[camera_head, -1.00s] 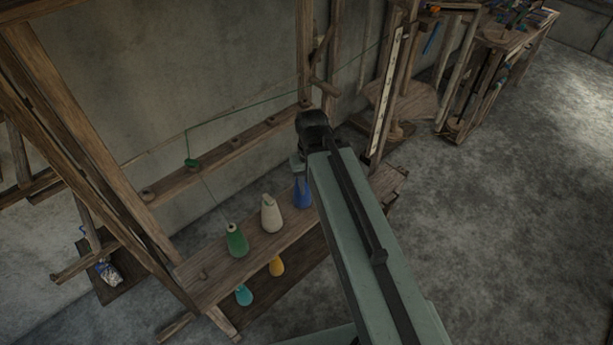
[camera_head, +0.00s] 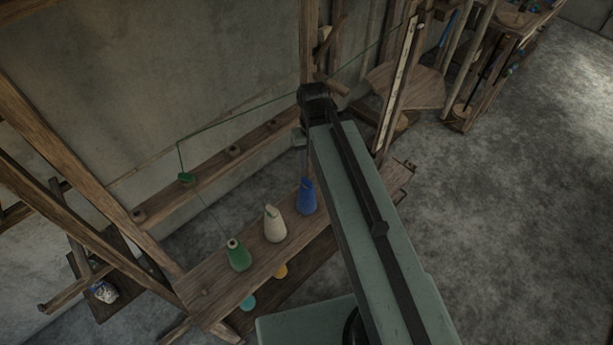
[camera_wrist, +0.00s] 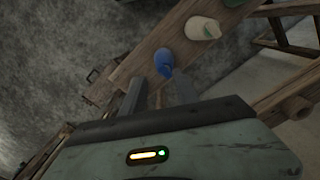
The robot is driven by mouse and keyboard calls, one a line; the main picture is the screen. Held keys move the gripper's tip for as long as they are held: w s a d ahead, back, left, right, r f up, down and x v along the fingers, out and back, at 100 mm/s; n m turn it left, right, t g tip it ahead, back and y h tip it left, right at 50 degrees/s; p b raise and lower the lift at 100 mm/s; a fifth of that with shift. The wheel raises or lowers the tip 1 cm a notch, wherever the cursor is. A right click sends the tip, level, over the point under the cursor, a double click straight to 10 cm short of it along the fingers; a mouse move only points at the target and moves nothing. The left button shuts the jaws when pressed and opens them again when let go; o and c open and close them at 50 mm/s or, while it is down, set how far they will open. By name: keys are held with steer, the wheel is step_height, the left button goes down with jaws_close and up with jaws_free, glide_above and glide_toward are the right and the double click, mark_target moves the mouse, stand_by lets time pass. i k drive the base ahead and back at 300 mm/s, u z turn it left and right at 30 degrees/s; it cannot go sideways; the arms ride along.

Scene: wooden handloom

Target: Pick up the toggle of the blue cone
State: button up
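The blue cone (camera_head: 307,198) stands upright on the wooden shelf board, at the right end of the row. It also shows in the wrist view (camera_wrist: 163,60), near the top centre. Its toggle is too small to tell apart clearly from the blue yarn at its tip. My gripper (camera_wrist: 158,84) shows two fingers apart with nothing visible held between them, and the cone's tip lies just beyond the gap. In the head view my arm mostly hides the gripper, which is above the blue cone.
A white cone (camera_head: 275,225) and a green cone (camera_head: 237,256) stand left of the blue one on the board (camera_head: 215,285). Teal and yellow cones sit on a lower shelf. A green thread (camera_head: 240,116) runs above a rear rail. Loom posts stand close on both sides.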

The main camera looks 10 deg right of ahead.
mark_target(305, 180)
steer(key=u, duration=2.95)
steer(key=k, duration=0.9)
steer(key=z, duration=0.35)
steer(key=i, duration=0.5)
steer(key=u, duration=0.1)
